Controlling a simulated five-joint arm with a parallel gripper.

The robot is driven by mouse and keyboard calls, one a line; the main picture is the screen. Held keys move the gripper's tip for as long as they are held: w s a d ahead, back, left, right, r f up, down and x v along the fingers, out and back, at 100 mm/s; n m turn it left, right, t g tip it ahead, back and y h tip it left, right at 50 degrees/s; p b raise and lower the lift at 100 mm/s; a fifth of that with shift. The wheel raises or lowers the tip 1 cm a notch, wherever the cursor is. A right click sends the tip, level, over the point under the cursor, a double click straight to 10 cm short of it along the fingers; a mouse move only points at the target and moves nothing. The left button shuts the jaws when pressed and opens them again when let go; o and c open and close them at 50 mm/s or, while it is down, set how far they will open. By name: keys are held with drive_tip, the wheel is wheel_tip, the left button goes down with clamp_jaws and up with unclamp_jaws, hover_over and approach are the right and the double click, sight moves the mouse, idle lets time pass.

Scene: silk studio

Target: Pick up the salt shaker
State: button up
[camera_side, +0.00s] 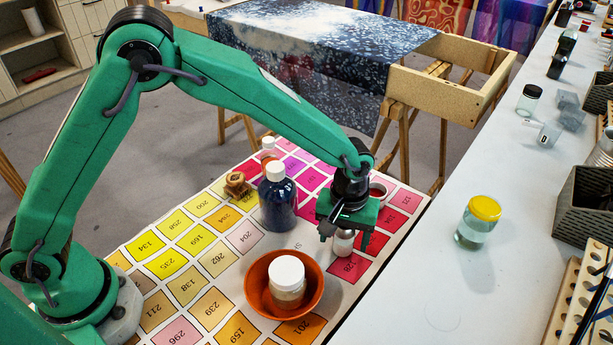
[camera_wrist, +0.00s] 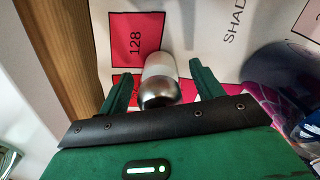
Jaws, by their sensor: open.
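The salt shaker (camera_side: 343,243) is a small white shaker with a metal cap. It stands on the colour chart near the pink 128 square. My gripper (camera_side: 349,238) is directly over it, pointing down, with its fingers open. In the wrist view the shaker (camera_wrist: 159,78) lies between the two open fingers (camera_wrist: 162,88), its metal cap toward me. Some space shows on both sides of it, and I see no finger touching it. In the side view my gripper hides the shaker's upper part.
An orange bowl (camera_side: 254,284) holding a white-lidded jar (camera_side: 287,277) stands in front. A dark blue bottle (camera_side: 277,205) is close on the left. A small cup with red contents (camera_side: 378,190) is behind. A yellow-lidded jar (camera_side: 478,221) stands on the white table at right.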

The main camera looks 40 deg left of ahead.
drive_tip(key=shift+c, duration=0.3)
drive_tip(key=c, duration=1.1)
drive_tip(key=shift+r, duration=0.15)
drive_tip(key=shift+r, duration=0.45)
wheel_tip(320, 180, up, 3)
drive_tip(key=shift+r, duration=0.15)
drive_tip(key=s+d+r, duration=0.5)
drive_tip(key=s+r, duration=0.1)
drive_tip(key=s, duration=0.4)
drive_tip(key=shift+s+d+r, duration=0.2)
drive_tip(key=shift+r, duration=0.1)
